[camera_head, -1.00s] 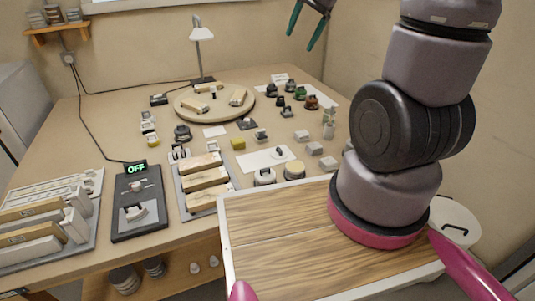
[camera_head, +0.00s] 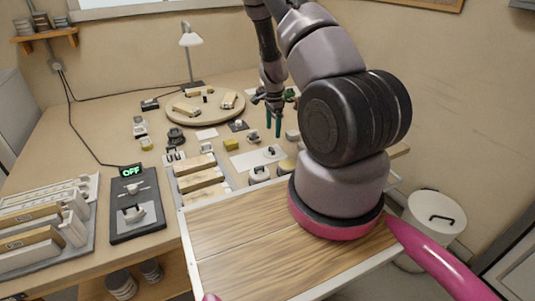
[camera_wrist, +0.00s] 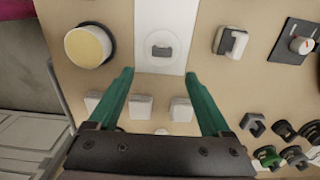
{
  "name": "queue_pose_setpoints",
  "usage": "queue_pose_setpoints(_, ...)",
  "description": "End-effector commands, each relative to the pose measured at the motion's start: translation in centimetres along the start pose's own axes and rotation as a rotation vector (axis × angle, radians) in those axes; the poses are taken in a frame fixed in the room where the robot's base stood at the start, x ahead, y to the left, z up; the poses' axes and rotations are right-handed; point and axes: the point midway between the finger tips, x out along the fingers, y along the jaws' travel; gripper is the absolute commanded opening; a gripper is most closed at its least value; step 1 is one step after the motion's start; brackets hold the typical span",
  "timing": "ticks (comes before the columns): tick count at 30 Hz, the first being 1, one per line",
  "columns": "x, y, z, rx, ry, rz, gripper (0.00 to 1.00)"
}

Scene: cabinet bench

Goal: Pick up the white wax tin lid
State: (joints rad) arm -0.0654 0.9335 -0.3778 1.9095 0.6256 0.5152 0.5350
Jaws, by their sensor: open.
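The white wax tin lid (camera_wrist: 151,51) is a pale disc with a dark-edged handle, lying flat on a white strip (camera_wrist: 160,15) in the wrist view. It also shows on the white sheet in the head view (camera_head: 270,155). My gripper (camera_wrist: 158,73) is open and empty, its green fingers pointing toward the lid with one tip on each side, just short of it in the picture. In the head view my gripper (camera_head: 273,125) hangs above the bench, behind the lid. A round tin with yellowish wax (camera_wrist: 88,46) stands left of the strip in the wrist view.
Several small white blocks (camera_wrist: 140,106) sit below the fingers in the wrist view. A white-and-grey clip-like part (camera_wrist: 230,41) and a dark dial plate (camera_wrist: 298,42) lie to the right. A round wooden board (camera_head: 205,117) is farther back on the bench.

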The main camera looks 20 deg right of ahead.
Motion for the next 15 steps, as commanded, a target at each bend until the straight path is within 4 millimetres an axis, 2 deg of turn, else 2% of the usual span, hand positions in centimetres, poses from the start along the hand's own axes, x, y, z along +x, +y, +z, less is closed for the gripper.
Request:
queue_pose_setpoints(6, 3.5, 0.0, -0.1, 0.000, 0.000, 0.002, 0.82)
queue_pose_setpoints(15, 6.3, -0.1, -0.1, 0.000, -0.001, 0.002, 0.82)
